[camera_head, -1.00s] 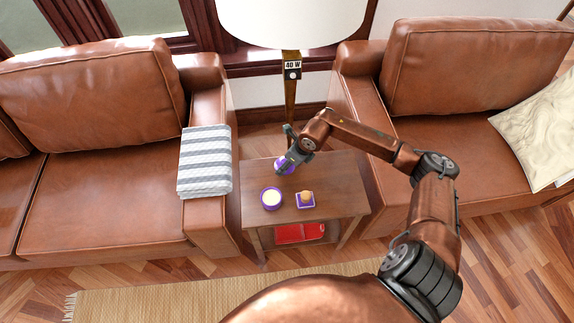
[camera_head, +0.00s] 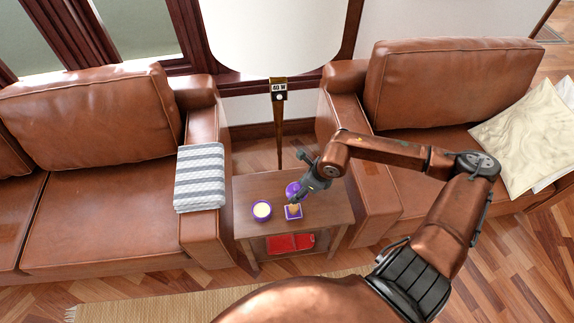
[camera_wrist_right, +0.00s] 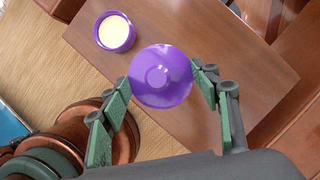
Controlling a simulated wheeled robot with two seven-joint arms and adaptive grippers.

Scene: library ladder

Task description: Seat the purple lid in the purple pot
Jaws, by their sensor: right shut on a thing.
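My right gripper (camera_head: 301,196) is shut on the purple lid (camera_head: 293,189), above the wooden side table. In the right wrist view, the round lid (camera_wrist_right: 161,77) with a small raised centre sits between the green-padded fingers of the right gripper (camera_wrist_right: 163,85). The purple pot (camera_head: 262,210), round with a cream-coloured inside, stands on the table left of the lid, apart from it. It also shows at the upper left of the right wrist view (camera_wrist_right: 115,32). My left gripper is not in view.
A lamp (camera_head: 279,110) rises behind the table. Brown leather sofas flank it; red items (camera_head: 290,242) lie on the lower shelf.

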